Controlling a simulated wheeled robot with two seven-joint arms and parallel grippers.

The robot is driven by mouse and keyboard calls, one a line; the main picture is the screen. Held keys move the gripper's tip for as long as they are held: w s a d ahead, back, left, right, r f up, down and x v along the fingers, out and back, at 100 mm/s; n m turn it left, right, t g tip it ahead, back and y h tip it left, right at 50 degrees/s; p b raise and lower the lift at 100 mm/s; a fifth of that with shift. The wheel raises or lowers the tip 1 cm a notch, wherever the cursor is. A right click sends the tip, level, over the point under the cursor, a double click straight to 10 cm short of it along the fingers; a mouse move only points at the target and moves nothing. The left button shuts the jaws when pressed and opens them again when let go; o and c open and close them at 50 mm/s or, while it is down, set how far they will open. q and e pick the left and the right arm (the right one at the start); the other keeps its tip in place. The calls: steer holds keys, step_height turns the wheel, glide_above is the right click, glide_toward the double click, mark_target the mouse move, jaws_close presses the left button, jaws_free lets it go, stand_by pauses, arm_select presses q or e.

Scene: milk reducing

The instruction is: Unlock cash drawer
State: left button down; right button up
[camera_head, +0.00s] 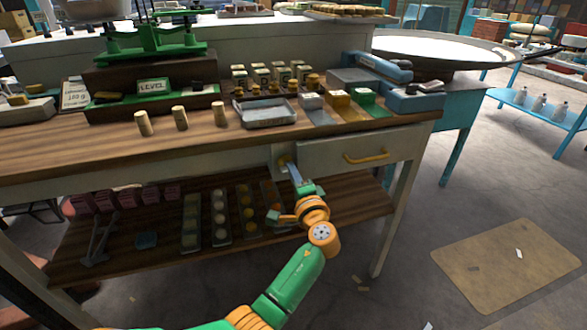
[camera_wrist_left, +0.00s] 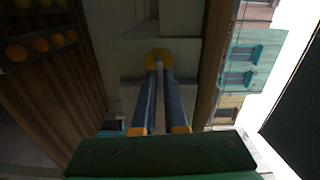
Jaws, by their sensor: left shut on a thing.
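The cash drawer (camera_head: 362,153) is a pale front under the wooden counter, with a yellow handle (camera_head: 366,156). A round brass lock (camera_head: 284,160) sits on the panel left of the drawer front; it shows as a yellow disc (camera_wrist_left: 159,57) in the left wrist view. My left gripper (camera_head: 293,173) reaches up to the lock. In the wrist view its two long fingers (camera_wrist_left: 159,75) are nearly together, with a thin pale strip between them that ends at the lock, likely a key. The key is mostly hidden by the fingers. The drawer looks closed. My right gripper is not in view.
The counter (camera_head: 60,148) above holds wooden pegs, a metal tray (camera_head: 265,112), a green balance scale (camera_head: 150,52) and several small jars. A lower shelf (camera_head: 330,205) with egg trays lies behind my left arm.

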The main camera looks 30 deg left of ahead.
arm_select(q)
steer(key=shift+a+r+m, duration=0.1)
steer(key=shift+m, duration=0.4)
steer(key=c, duration=1.2)
jaws_free()
steer(key=shift+c, duration=0.2)
steer(key=v, duration=0.7)
steer(key=shift+a, duration=0.2)
